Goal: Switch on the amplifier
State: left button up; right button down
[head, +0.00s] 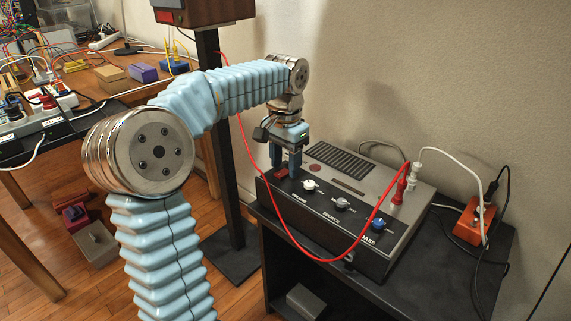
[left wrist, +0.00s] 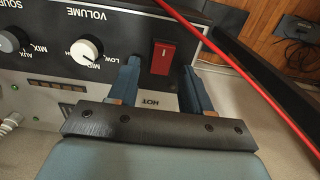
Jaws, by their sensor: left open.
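The amplifier (head: 360,190) is a grey box with a dark front panel and stands on a black stand. Its panel carries a white volume knob (head: 310,185), a grey knob (head: 343,204) and a blue knob (head: 379,224). In the left wrist view, a red rocker switch (left wrist: 163,58) sits beside the white volume knob (left wrist: 86,50). My left gripper (head: 286,168) is over the panel's left end, pointing down. Its blue fingers are open, and in the left wrist view the gripper (left wrist: 160,68) has the switch between its fingertips. I cannot tell whether they touch the panel. My right gripper is not in view.
A red cable (head: 300,248) loops in front of the amplifier to red and white plugs (head: 405,182) on its top. An orange box (head: 474,222) with cables stands right on the black stand (head: 420,285). A dark post (head: 228,160) rises left of it.

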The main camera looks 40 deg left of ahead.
pick_arm(q)
jog(key=shift+f, duration=0.1)
grip_shut()
jog(key=shift+f+b, duration=0.1)
jog(key=shift+b, duration=0.2)
jog(key=t+b, duration=0.1)
jog(key=b, duration=0.1)
jog(key=t+b, duration=0.1)
jog(key=shift+s+f+b, duration=0.15)
jog(key=shift+s+b, duration=0.2)
jog(key=shift+b, duration=0.05)
jog(key=shift+r+t+b, duration=0.25)
jog(key=shift+t+b, duration=0.05)
jog(key=shift+t, duration=0.2)
jog(key=shift+r, duration=0.1)
grip_release()
